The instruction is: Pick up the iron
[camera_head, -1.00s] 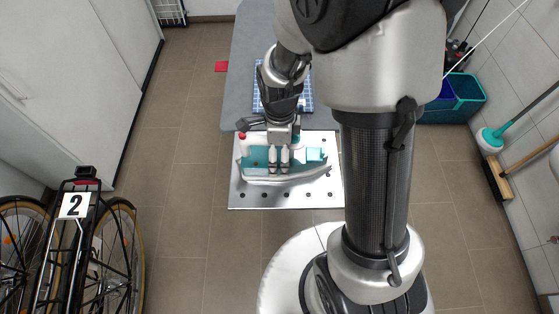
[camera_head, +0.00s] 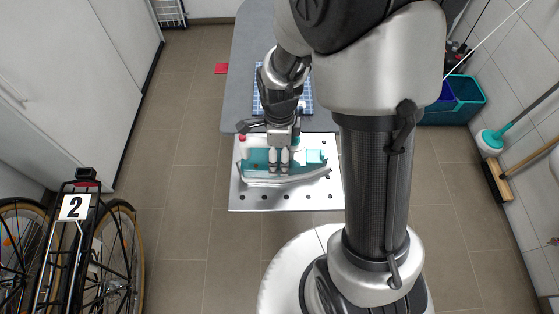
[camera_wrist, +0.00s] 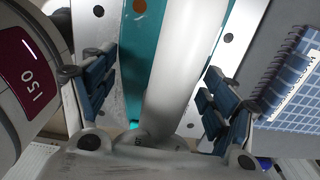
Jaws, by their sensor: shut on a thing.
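The iron (camera_head: 312,157), teal and white with a silver sole, is at the metal plate with holes (camera_head: 305,197) at the near end of the grey board. I cannot tell whether its sole touches the plate. My gripper (camera_head: 278,162) points down over the iron's middle, with its fingers at the handle. In the wrist view, the pale handle (camera_wrist: 180,75) runs between the two finger pads of my gripper (camera_wrist: 160,100), with teal body (camera_wrist: 137,55) below it. My gripper is shut on the iron. The exact contact with the handle is unclear.
The grey board (camera_head: 247,60) carries a blue checked item (camera_head: 259,90), also in the wrist view (camera_wrist: 297,85). A bicycle (camera_head: 75,230) stands at left. A teal bin (camera_head: 467,92) and broom (camera_head: 503,180) are at right.

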